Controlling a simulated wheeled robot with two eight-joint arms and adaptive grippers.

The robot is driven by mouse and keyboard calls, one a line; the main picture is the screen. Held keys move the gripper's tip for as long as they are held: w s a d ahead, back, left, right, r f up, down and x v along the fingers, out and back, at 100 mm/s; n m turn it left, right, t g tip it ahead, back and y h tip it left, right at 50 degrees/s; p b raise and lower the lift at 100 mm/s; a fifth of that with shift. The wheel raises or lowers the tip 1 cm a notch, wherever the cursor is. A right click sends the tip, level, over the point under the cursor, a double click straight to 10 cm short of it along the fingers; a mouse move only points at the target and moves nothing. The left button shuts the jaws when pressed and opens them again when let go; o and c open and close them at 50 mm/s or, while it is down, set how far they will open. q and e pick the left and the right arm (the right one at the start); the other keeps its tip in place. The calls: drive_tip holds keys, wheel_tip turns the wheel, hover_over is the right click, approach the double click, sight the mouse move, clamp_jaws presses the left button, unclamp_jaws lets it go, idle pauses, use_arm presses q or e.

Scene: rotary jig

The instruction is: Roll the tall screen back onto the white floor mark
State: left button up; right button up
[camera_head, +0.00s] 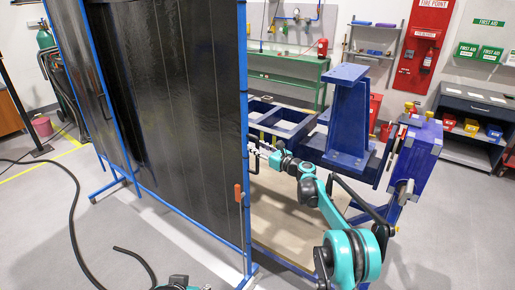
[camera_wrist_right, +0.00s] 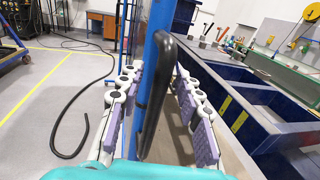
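The tall screen (camera_head: 180,110) has dark panels in a blue tube frame and stands upright at the left of the head view. A white floor strip (camera_head: 190,241) shows under its lower rail; I cannot tell how exactly its feet line up with it. My right gripper (camera_head: 254,150) is at the screen's near upright post. In the right wrist view, its purple-padded fingers (camera_wrist_right: 160,115) stand apart on either side of a black handle (camera_wrist_right: 155,90) on the blue post (camera_wrist_right: 158,40), with gaps visible on both sides. My left gripper is not in view.
A blue rotary jig (camera_head: 347,120) with a blue end box (camera_head: 414,157) stands right of the screen, close to my right arm. A black hose (camera_head: 72,225) lies on the floor at left. Grey floor (camera_head: 45,215) is otherwise open there.

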drive_tip(key=v, duration=1.2)
drive_tip(key=s+d+r+n+g+h, duration=0.1)
drive_tip(key=s+n+g+h, duration=0.15)
drive_tip(key=s+n, duration=0.65)
drive_tip(key=s+r+n+g+h, duration=0.1)
drive_tip(key=s+r+n+h, duration=0.2)
drive_tip(key=s, duration=0.9)
drive_tip(key=s+d+f+n+h, duration=0.2)
drive_tip(key=s+d+f+n, duration=0.2)
drive_tip(key=s, duration=0.5)
drive_tip(key=s+d+f+n+g+h, duration=0.1)
drive_tip(key=s+d+f+n+h, duration=0.2)
drive_tip(key=s, duration=0.5)
drive_tip(key=s+d+f+n+h, duration=0.2)
drive_tip(key=s+d+f+n, duration=0.2)
drive_tip(key=s, duration=0.5)
drive_tip(key=d+n, duration=0.2)
drive_tip(key=n, duration=0.1)
drive_tip(key=shift+s+f+n+h+b, duration=0.3)
drive_tip(key=shift+s+f+h, duration=0.05)
drive_tip(key=shift+f, duration=0.05)
drive_tip(key=shift+g, duration=0.25)
